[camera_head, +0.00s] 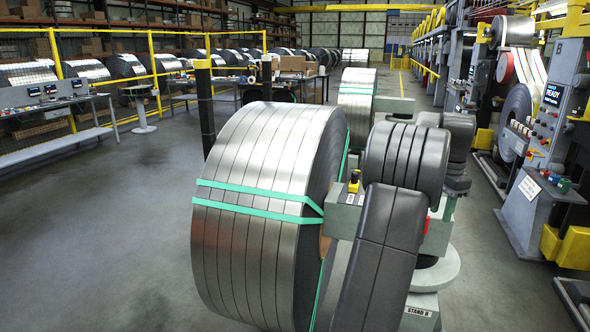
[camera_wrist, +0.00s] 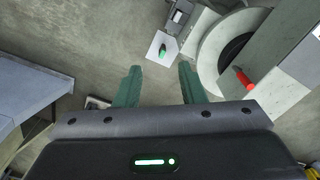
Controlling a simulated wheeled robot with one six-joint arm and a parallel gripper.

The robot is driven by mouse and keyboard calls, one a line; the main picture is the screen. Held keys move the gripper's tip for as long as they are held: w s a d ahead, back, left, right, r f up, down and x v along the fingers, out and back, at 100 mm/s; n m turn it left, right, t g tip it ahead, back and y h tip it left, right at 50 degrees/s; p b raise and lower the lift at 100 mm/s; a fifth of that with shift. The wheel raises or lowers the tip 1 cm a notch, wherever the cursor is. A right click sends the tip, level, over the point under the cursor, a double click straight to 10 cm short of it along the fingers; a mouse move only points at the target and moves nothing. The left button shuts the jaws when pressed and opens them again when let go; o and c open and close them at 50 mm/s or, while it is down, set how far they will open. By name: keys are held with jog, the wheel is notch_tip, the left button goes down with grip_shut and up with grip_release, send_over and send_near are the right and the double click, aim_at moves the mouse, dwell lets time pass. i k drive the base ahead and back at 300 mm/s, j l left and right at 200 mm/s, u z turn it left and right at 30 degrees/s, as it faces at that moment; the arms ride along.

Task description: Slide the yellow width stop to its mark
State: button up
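A small yellow piece with a black part (camera_head: 353,183) stands upright on a grey block beside the large steel coil (camera_head: 255,170) in the head view. It looks like the width stop, but I cannot be sure. Small white labels show on the block's face below it. I cannot make out a mark for the stop. In the wrist view my gripper (camera_wrist: 160,70) has two green fingers set well apart with nothing held between them. The yellow piece does not show clearly in the wrist view. The gripper's fingers cannot be made out in the head view.
The wrist view shows a white plate with a green knob (camera_wrist: 163,49) beyond the fingers, a red handle (camera_wrist: 243,77) at right and a grey surface (camera_wrist: 35,90) at left. In the head view, a control post (camera_head: 552,130) stands right. Open floor (camera_head: 110,240) lies left.

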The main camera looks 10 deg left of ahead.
aim_at(353, 187)
jog(key=i+l+u, duration=0.4)
jog(key=i, duration=0.3)
jog(key=i+l+u, duration=0.45)
jog(key=i+l, duration=0.2)
